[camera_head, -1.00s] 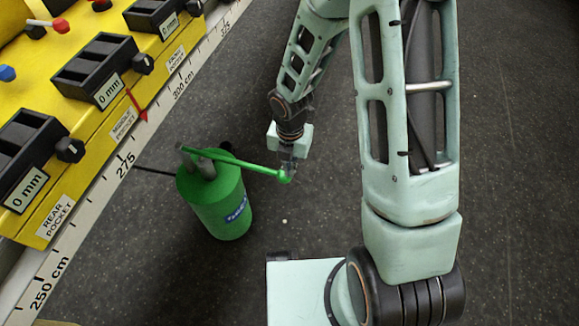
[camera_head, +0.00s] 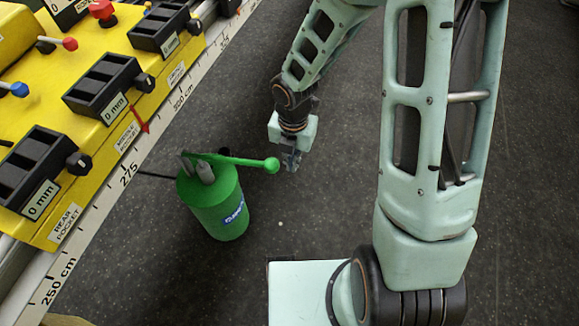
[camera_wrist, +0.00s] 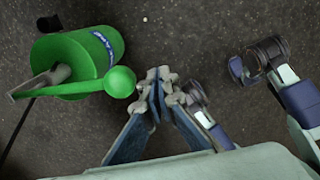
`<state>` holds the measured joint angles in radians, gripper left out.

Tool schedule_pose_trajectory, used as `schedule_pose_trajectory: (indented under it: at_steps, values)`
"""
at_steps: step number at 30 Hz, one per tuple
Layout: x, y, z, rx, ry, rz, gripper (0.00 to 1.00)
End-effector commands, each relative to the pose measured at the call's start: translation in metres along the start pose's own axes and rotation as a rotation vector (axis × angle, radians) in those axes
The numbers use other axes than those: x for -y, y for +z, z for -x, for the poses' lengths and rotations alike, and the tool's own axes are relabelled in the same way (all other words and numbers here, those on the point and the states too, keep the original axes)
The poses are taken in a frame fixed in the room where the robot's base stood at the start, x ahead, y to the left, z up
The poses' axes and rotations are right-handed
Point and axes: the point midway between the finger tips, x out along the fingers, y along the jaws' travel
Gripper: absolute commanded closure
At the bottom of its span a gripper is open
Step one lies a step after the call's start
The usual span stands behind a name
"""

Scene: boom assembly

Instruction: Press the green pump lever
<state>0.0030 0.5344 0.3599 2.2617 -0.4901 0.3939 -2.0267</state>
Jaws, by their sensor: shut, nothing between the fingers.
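The green pump (camera_head: 216,208) stands upright on the dark floor, left of my gripper (camera_head: 292,164) in the head view. Its green lever (camera_head: 235,161) reaches right from the pump top and ends in a round green knob (camera_head: 271,165). In the wrist view the knob (camera_wrist: 119,82) is left of my gripper (camera_wrist: 166,82), and the pump body (camera_wrist: 70,55) is at upper left. My gripper is shut and empty, its fingertips pointing down beside the knob. A small gap shows between knob and fingers in the wrist view.
A yellow bench (camera_head: 100,140) with black pocket boxes, knobs and small levers runs along the left. A white centimetre ruler (camera_head: 105,205) lines its edge. A dark hose (camera_head: 155,174) joins the pump toward the bench. The dark floor (camera_head: 300,225) is clear around the pump.

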Motion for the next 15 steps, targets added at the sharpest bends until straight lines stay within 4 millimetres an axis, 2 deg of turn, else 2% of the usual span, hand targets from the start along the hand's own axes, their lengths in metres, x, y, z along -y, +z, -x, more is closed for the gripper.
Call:
schedule_pose_trajectory:
  at_steps: [1,6,15]
  values:
    - [0.003,0.002,0.015,0.002,0.002,-0.004,1.0]
    - [0.009,0.001,0.035,0.002,0.001,-0.002,1.0]
    - [0.011,0.001,0.041,0.0,0.0,0.0,1.0]
